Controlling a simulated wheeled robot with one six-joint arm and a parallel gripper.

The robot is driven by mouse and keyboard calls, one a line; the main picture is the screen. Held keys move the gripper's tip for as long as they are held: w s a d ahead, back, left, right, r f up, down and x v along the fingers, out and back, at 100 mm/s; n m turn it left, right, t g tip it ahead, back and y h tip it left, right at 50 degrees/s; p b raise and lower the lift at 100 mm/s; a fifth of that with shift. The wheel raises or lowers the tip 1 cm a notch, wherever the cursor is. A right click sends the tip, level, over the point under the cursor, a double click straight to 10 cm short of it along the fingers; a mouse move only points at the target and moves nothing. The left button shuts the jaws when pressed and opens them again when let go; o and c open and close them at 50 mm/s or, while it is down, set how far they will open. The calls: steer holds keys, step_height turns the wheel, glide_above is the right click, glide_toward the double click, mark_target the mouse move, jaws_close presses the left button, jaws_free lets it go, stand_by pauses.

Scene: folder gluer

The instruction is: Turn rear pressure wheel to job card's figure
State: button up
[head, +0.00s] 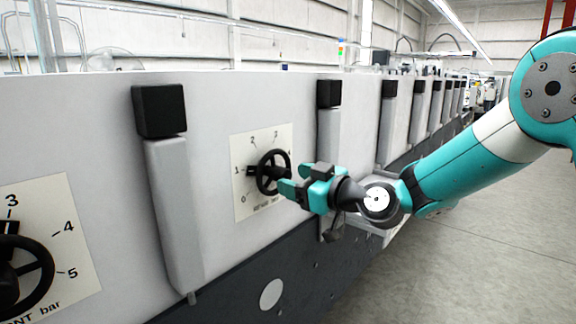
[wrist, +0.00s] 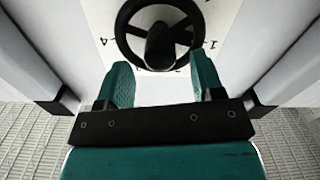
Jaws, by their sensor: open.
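The rear pressure wheel (head: 266,184) is a black spoked handwheel on a cream dial plate (head: 244,205) on the machine's side. Its black pointer (head: 251,171) points left, close to the 1. The plate's lower lettering is too small to read surely. My gripper (head: 286,181) is open, with its teal fingers at the wheel's right side. In the wrist view the wheel (wrist: 122,34) and its dark hub (wrist: 160,48) lie just ahead, between and beyond the two open fingers (wrist: 160,65). I cannot tell whether the fingers touch the rim. No job card shows in either view.
A second dial (head: 75,225), with a similar black wheel (head: 42,290) and lettering ending in "NT bar", is at the left edge. Grey upright guards with black caps (head: 160,110) stand out from the panel on both sides of the wheel. Open floor (head: 470,260) lies to the right.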

mark_target(277, 174)
steer(key=shift+p+x, duration=0.3)
steer(key=shift+x, duration=1.1)
steer(key=c, duration=0.9)
